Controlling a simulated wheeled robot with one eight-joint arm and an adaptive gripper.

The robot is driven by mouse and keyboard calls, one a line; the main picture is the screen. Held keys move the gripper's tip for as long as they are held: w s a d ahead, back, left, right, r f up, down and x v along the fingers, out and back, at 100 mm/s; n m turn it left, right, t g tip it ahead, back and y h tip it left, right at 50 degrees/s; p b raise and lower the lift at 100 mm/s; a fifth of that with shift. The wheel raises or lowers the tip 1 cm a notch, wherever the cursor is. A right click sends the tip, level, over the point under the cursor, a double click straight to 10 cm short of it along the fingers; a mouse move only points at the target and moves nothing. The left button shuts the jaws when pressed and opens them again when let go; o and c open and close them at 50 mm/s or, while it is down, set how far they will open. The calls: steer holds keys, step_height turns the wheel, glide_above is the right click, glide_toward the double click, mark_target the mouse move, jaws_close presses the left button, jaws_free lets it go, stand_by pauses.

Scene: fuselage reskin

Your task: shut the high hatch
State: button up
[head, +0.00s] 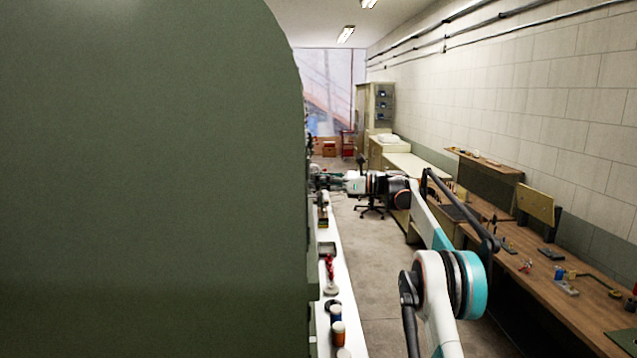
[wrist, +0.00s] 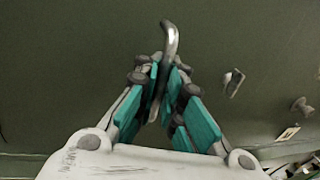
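A dark green panel (head: 150,180) fills the left half of the head view; I cannot tell whether it is the hatch or the fuselage skin. In the wrist view a green surface (wrist: 70,50) fills the background, with a grey bent bar handle (wrist: 170,42) standing out from it. My gripper (wrist: 167,75) has its teal-and-grey fingers closed in on both sides of this handle, whose lower part runs down between them. My gripper also shows small in the head view (head: 325,182), beside the panel's right edge. The hatch's outline and hinge are not visible.
A small metal catch (wrist: 234,82) and a round knob (wrist: 301,106) are on the green surface, right of the handle. A white ledge (head: 345,322) with jars and tools runs along the panel. A wooden workbench (head: 590,322) lines the right wall.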

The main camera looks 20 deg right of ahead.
steer(key=shift+o, duration=0.8)
steer(key=shift+w+a, duration=0.1)
steer(key=v, duration=1.2)
